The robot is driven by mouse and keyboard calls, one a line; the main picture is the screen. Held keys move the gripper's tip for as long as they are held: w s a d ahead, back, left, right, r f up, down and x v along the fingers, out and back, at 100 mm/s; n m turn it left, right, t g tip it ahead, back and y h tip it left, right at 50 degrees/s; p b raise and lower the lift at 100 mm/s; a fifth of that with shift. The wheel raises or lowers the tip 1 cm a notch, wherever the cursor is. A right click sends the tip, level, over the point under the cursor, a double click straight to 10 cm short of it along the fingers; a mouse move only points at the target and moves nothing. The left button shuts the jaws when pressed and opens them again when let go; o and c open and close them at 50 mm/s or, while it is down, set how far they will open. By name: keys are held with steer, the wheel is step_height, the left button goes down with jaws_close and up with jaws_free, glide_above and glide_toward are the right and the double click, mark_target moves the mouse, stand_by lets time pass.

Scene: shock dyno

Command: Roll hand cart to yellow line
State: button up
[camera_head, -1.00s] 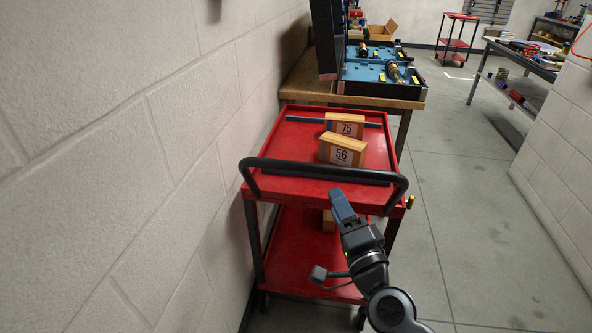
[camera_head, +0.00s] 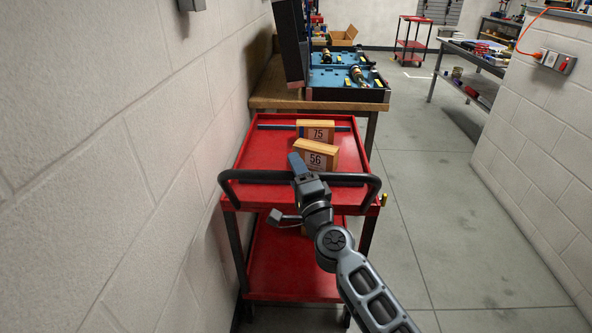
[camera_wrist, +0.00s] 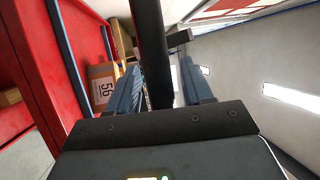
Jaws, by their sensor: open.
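The red hand cart (camera_head: 262,150) stands beside the left wall, with a black push handle (camera_head: 240,177) across its near end. My gripper (camera_head: 298,163) is at the middle of this handle. In the wrist view, my gripper (camera_wrist: 160,82) is open, with the black handle bar (camera_wrist: 150,35) running between its two blue-grey fingers. Whether a finger touches the bar cannot be told. Wooden-edged boxes marked 75 (camera_head: 317,134) and 56 (camera_head: 314,160) stand on the cart's top shelf. I cannot make out a yellow line in these frames.
A wooden workbench (camera_head: 268,92) with an open blue-lined case (camera_head: 338,75) stands just beyond the cart. Wall runs close on the left; a low wall (camera_head: 545,135) stands at right. Clear grey floor (camera_head: 420,160) lies between. Another red cart (camera_head: 409,43) stands far back.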

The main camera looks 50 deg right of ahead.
steer(key=shift+c, duration=0.3)
jaws_close()
stand_by(0.4)
